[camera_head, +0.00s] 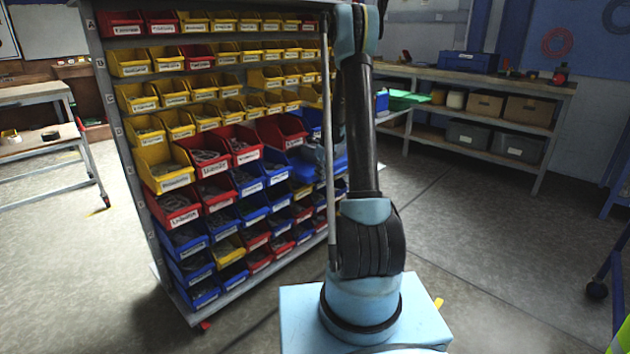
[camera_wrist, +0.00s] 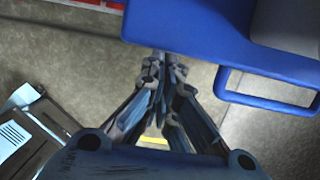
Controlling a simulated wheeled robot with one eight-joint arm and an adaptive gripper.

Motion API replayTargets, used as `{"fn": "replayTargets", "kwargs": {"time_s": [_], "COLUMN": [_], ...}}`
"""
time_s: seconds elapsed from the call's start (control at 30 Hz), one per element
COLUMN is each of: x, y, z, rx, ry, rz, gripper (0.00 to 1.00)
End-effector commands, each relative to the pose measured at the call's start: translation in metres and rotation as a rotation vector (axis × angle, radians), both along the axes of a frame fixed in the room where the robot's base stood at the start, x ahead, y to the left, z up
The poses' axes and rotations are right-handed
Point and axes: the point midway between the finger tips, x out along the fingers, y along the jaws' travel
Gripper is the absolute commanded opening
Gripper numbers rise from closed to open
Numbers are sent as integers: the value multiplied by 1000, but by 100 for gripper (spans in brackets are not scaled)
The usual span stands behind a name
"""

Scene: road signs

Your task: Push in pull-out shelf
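The blue pull-out shelf (camera_head: 335,166) sticks out from the right part of the bin rack, partly hidden behind my arm. In the wrist view its blue edge (camera_wrist: 185,35) and a loop handle (camera_wrist: 270,88) fill the upper right. My gripper (camera_wrist: 160,58) has its fingers together, with nothing seen between them. Its tips are at the shelf's blue edge, left of the handle; I cannot tell whether they touch. In the head view my gripper (camera_head: 313,152) is beside the shelf, small and partly hidden by the arm.
The rack (camera_head: 143,168) holds many yellow, red and blue bins, with a red bin (camera_head: 283,131) just left of the shelf. A workbench (camera_head: 480,82) with boxes stands at the back right. The grey floor (camera_head: 470,220) to the right is largely clear.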

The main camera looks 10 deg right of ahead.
Motion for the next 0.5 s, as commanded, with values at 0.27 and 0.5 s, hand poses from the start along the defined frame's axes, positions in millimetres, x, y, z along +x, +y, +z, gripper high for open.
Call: {"fn": "replayTargets", "kwargs": {"time_s": [0.27, 0.5], "x": [23, 26], "y": [9, 10], "z": [0, 0], "rx": [0, 0], "ry": [0, 0], "rz": [-8, -11], "gripper": [0, 0]}}
